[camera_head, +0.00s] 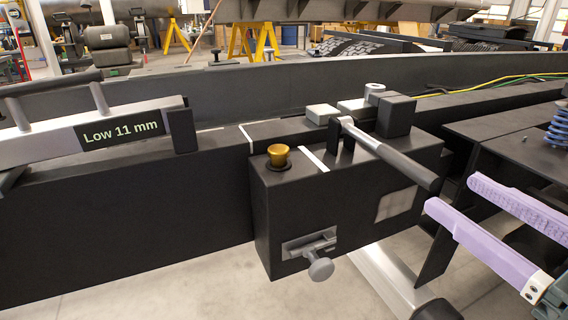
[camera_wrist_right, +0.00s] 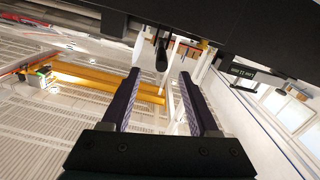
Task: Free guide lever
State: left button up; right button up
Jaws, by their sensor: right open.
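The guide lever (camera_head: 385,155) is a grey bar with a thicker dark grip, pivoted on top of a black block (camera_head: 285,205). It slopes down to the right. My right gripper (camera_head: 452,194), with long lilac fingers, is open and empty just right of the grip's lower end. The fingers point toward the lever and look apart from it. In the right wrist view, a dark rounded rod end, seemingly the lever's grip (camera_wrist_right: 161,55), shows beyond and between the fingertips (camera_wrist_right: 159,78). My left gripper is not in view.
A brass knob (camera_head: 278,155) stands on the block's top, and a grey plunger knob (camera_head: 320,268) sticks out of its front. A gauge bar reading "Low 11 mm" (camera_head: 122,132) lies along the rail at left. Dark plates and a blue spring (camera_head: 561,125) are at right.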

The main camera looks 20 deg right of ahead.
aim_at(385, 152)
jog(key=shift+w+f, duration=0.2)
jog(key=shift+w, duration=0.25)
jog(key=w, duration=0.6)
jog(key=w+a, duration=0.1)
jog(key=w, duration=0.2)
jog(key=shift+c, duration=0.4)
grip_shut()
dwell(0.6)
